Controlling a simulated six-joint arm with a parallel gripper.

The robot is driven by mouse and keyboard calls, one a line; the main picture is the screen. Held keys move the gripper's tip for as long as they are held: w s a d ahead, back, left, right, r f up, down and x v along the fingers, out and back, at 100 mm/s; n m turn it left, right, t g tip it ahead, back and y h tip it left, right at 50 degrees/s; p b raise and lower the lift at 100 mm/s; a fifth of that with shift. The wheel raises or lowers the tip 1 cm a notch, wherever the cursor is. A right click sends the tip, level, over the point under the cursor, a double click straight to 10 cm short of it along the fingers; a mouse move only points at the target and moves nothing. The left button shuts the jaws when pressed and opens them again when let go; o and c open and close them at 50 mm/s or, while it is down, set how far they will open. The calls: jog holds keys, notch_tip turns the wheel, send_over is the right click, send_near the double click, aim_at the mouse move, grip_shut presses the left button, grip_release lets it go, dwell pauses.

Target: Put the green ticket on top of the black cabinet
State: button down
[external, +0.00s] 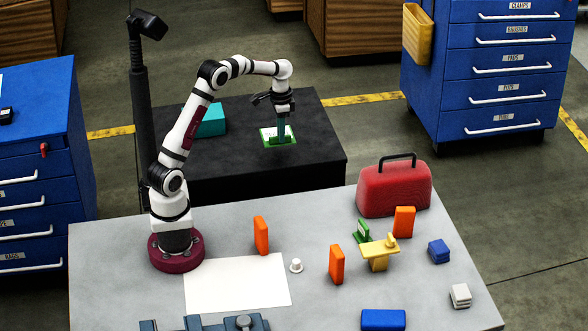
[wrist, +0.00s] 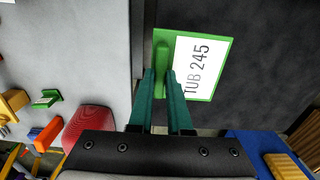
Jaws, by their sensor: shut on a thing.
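The green ticket (external: 268,138) is a flat green plate with a white label. In the wrist view the ticket (wrist: 216,82) reads "TUB 245" and has a raised green grip along one edge. My gripper (external: 281,138) points down with its teal fingers shut on that grip; the fingers also show in the wrist view (wrist: 160,72). The black cabinet (external: 310,160) stands behind the grey table. The ticket is level above its top, near the middle; I cannot tell whether it touches.
A teal block (external: 210,120) sits on the cabinet's left part. The grey table (external: 330,300) holds a red toolbox (external: 393,190), orange blocks (external: 261,235), a yellow piece (external: 379,250) and another green piece (external: 361,231). A blue drawer unit (external: 495,85) stands at right. The cabinet's right part is clear.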

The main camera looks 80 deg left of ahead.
aim_at(274, 132)
jog(key=a+f, duration=0.1)
jog(key=a, duration=0.1)
jog(key=s+a+f, duration=0.1)
jog(key=a, duration=0.1)
jog(key=a+f, duration=0.1)
jog(key=a, duration=0.1)
jog(key=shift+s+f, duration=0.15)
jog(key=shift+f, duration=0.25)
jog(key=shift+a+f, duration=0.15)
jog(key=shift+f, duration=0.95)
jog(key=shift+a+f, duration=0.1)
jog(key=shift+f, duration=0.95)
jog(key=shift+f, duration=0.1)
jog(key=c, duration=0.9)
grip_release()
jog(key=shift+o, duration=0.2)
